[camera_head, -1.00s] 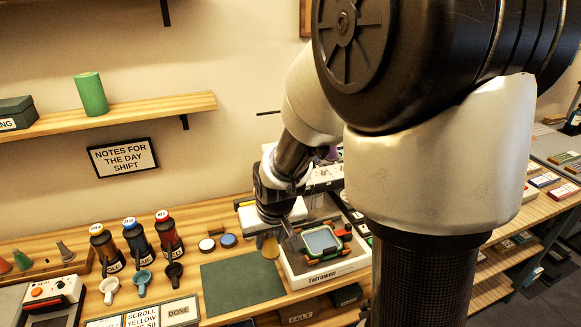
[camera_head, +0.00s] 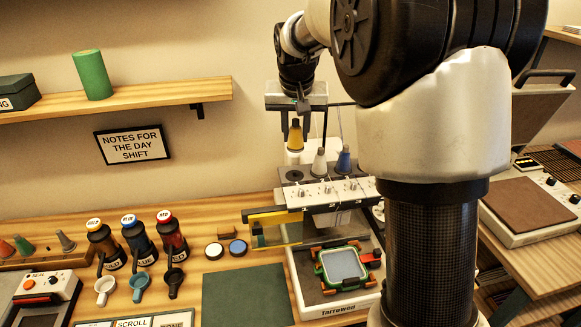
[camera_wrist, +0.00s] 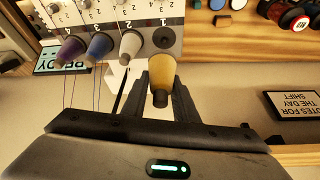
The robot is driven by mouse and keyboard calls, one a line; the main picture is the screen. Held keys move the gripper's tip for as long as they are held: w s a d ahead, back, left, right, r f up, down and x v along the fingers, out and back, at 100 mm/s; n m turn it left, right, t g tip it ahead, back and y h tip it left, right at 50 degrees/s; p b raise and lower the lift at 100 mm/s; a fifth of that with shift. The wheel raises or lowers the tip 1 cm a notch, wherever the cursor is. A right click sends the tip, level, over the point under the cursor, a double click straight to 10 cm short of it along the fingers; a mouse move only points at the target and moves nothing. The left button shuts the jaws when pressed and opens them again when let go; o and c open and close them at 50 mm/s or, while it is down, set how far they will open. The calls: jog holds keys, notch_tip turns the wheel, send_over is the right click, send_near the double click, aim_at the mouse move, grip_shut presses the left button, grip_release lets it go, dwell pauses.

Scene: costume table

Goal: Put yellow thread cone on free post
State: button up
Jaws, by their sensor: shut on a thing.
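My gripper (camera_head: 297,112) is shut on the yellow thread cone (camera_head: 295,136) and holds it in the air above the left end of the embroidery machine (camera_head: 325,192). The cone also shows between the fingers in the wrist view (camera_wrist: 162,76). The free post's dark round base (camera_head: 294,175) lies below the cone, left of a white cone (camera_head: 319,163) and a blue cone (camera_head: 344,159). In the wrist view the bare base (camera_wrist: 164,37) sits beside the white cone (camera_wrist: 131,44), with blue (camera_wrist: 99,45) and purple (camera_wrist: 70,49) cones beyond. The held cone is apart from the base.
A green-framed hoop (camera_head: 343,265) lies on the machine's bed. A dark green mat (camera_head: 243,295), ink bottles (camera_head: 171,235) and small cups stand to the left. A wall shelf (camera_head: 150,95) is at upper left, and a sign (camera_head: 133,145) hangs beneath it.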

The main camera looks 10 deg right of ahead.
jog(key=shift+w+r, duration=0.25)
jog(key=shift+w, duration=0.2)
jog(key=shift+f, duration=0.3)
notch_tip(320, 180, down, 9)
jog(key=shift+r, duration=0.1)
jog(key=shift+f+b, duration=0.3)
jog(key=shift+b, duration=0.05)
jog(key=o, duration=1)
jog(key=shift+r, duration=0.1)
jog(key=shift+o, duration=0.2)
